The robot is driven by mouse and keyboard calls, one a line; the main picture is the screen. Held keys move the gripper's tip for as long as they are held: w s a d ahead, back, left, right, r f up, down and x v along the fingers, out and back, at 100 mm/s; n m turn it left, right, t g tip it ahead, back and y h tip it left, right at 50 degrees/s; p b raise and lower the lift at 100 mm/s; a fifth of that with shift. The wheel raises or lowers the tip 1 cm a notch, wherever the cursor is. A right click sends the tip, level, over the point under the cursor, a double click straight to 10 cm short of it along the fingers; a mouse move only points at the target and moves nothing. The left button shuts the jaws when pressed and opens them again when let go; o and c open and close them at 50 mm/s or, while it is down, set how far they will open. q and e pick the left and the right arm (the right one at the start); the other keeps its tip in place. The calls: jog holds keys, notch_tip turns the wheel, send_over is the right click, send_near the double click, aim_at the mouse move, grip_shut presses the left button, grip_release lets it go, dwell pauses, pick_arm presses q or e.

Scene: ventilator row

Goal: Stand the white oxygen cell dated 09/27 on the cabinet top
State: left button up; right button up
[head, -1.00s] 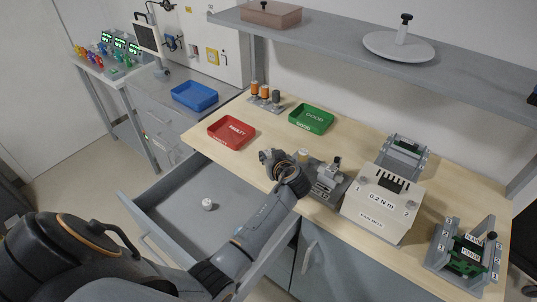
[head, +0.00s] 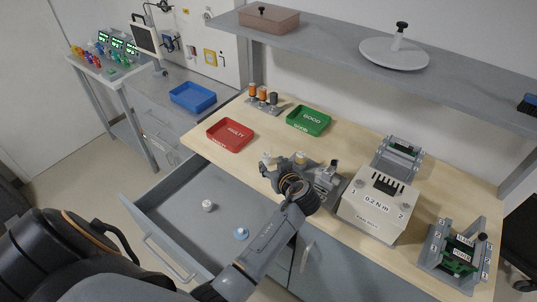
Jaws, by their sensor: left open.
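A small white cylinder (head: 207,205), like an oxygen cell, stands in the open grey drawer (head: 178,212). A second small piece, white with a blue base (head: 241,233), sits nearer the drawer front, beside my arm. No date is legible on either. My left gripper (head: 268,164) is open over the near edge of the wooden worktop, below the red tray and apart from both pieces. A small whitish spot shows at its fingertips; I cannot tell what it is. The grey cabinet top (head: 218,84) at the back left bears a blue tray. My right gripper is out of view.
On the worktop are a red tray (head: 231,135), a green tray (head: 308,121), a holder with orange and grey cylinders (head: 263,97), a grey fixture partly behind my gripper, a 0.2 N m box (head: 375,208) and a board rack (head: 458,250). A shelf (head: 345,49) overhangs the back.

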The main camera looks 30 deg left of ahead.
pick_arm(q)
jog(key=shift+p+v, duration=0.45)
jog(key=shift+v, duration=1.95)
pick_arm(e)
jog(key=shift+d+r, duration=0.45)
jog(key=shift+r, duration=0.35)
pick_arm(q)
jog(key=shift+f, duration=0.1)
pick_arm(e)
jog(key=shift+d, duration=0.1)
